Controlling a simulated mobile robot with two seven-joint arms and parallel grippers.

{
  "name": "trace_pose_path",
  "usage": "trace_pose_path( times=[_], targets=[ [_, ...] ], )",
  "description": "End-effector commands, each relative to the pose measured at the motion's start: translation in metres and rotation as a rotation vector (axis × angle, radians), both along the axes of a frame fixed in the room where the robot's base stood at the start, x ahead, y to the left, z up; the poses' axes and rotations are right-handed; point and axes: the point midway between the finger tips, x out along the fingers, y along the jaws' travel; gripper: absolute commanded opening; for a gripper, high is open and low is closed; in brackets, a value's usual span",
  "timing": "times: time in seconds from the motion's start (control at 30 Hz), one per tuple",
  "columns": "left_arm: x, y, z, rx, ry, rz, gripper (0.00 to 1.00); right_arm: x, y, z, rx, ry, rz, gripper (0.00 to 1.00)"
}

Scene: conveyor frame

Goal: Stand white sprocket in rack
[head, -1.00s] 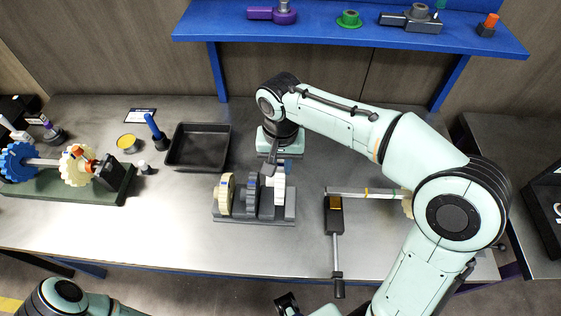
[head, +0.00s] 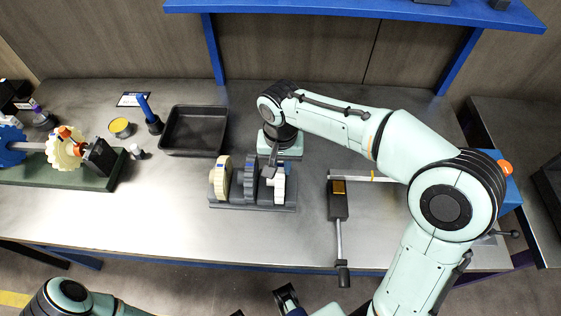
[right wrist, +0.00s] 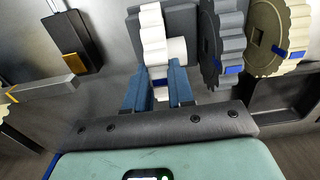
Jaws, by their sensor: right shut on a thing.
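The white sprocket (head: 279,184) is upright at the right end of the grey rack (head: 252,205), low in the slot area. Whether it rests on the slot bottom is hidden. A dark grey sprocket (head: 250,177) and a cream sprocket (head: 221,177) stand upright to its left. My right gripper (head: 272,170) reaches down from above and is shut on the white sprocket. In the right wrist view, its blue fingers (right wrist: 155,84) grip the rim of the white sprocket (right wrist: 153,40), with the grey sprocket (right wrist: 222,48) close beside it. My left gripper is not visible.
A black tray (head: 194,131) lies behind and left of the rack. At the far left, a green stand (head: 60,182) carries a shaft with gears. A blue shelf (head: 350,10) spans the back. The table front is clear.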

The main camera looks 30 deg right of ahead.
Motion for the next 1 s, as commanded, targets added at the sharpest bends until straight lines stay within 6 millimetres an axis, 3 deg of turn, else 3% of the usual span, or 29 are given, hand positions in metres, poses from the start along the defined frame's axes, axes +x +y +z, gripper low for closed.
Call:
trace_pose_path(
  times=[0.67, 0.7, 0.77, 1.0],
  targets=[
    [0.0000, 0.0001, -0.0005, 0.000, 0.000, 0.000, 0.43, 0.0000, 0.0001, -0.0030, 0.000, -0.001, 0.000, 0.00],
    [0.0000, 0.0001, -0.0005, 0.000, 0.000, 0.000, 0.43, 0.0000, 0.0001, -0.0029, 0.000, -0.001, 0.000, 0.36],
    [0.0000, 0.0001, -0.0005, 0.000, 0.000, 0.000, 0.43, 0.0000, 0.0001, -0.0030, 0.000, -0.001, 0.000, 0.53],
    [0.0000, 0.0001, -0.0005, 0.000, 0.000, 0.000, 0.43, -0.0003, -0.0001, -0.0034, -0.001, 0.001, 0.000, 0.53]
  ],
)
